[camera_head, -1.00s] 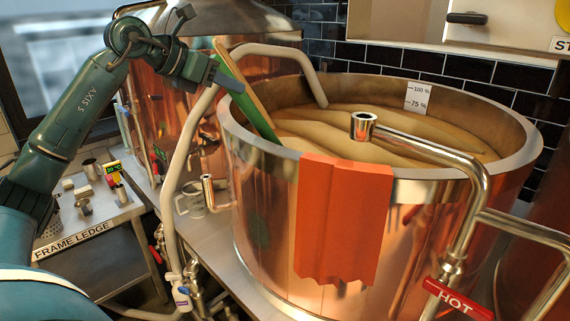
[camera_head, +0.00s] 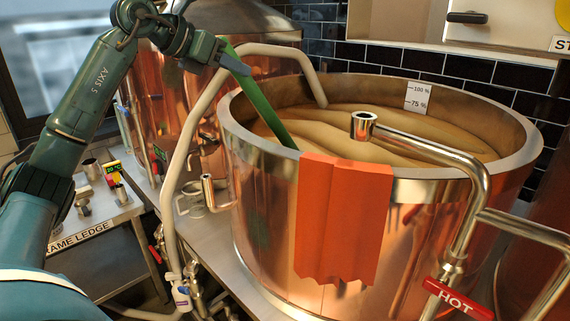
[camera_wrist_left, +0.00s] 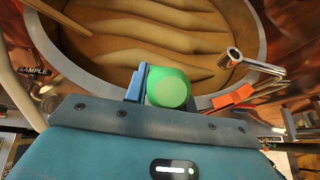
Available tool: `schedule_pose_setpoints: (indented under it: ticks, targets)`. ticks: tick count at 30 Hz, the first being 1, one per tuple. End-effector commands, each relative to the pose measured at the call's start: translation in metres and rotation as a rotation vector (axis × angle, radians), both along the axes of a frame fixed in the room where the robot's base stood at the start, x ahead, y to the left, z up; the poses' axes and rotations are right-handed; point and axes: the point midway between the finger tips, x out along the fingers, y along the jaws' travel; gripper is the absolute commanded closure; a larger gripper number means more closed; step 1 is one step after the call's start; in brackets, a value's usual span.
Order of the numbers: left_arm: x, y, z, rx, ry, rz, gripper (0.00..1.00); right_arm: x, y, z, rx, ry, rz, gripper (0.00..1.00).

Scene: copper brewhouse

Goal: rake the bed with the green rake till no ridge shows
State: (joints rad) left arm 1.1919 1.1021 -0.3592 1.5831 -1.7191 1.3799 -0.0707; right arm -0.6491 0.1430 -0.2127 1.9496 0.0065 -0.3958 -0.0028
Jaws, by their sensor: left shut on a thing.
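My left gripper (camera_head: 235,62) is shut on the green rake (camera_head: 262,104), above the left rim of the copper tun. The rake's handle slants down to the right into the tun; its head is hidden behind the near rim. In the left wrist view the handle's round green end (camera_wrist_left: 168,88) shows beside a blue finger. The bed (camera_head: 335,125) is brown grain inside the tun (camera_head: 270,190). Several long ridges show on the bed, clearest in the left wrist view (camera_wrist_left: 150,45). My right gripper is not in view.
A metal pipe (camera_head: 430,150) reaches over the tun's right side, its open end above the bed. An orange cloth (camera_head: 340,220) hangs over the near rim. A pale hose (camera_head: 185,140) arches over the left rim. A wooden shaft (camera_wrist_left: 60,20) crosses the rim in the wrist view.

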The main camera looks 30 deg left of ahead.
Motion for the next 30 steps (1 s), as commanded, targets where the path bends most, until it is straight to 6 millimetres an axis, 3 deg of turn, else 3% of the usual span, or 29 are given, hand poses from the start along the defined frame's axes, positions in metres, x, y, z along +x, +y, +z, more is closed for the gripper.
schedule_pose_setpoints:
  ticks: [21,30]
  targets:
    - [0.029,-0.012,0.048,-0.002,-0.009,-0.002,1.0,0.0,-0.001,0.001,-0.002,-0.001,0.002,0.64]
    - [0.032,-0.012,0.051,0.0,-0.008,0.001,1.0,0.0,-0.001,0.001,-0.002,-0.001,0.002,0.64]
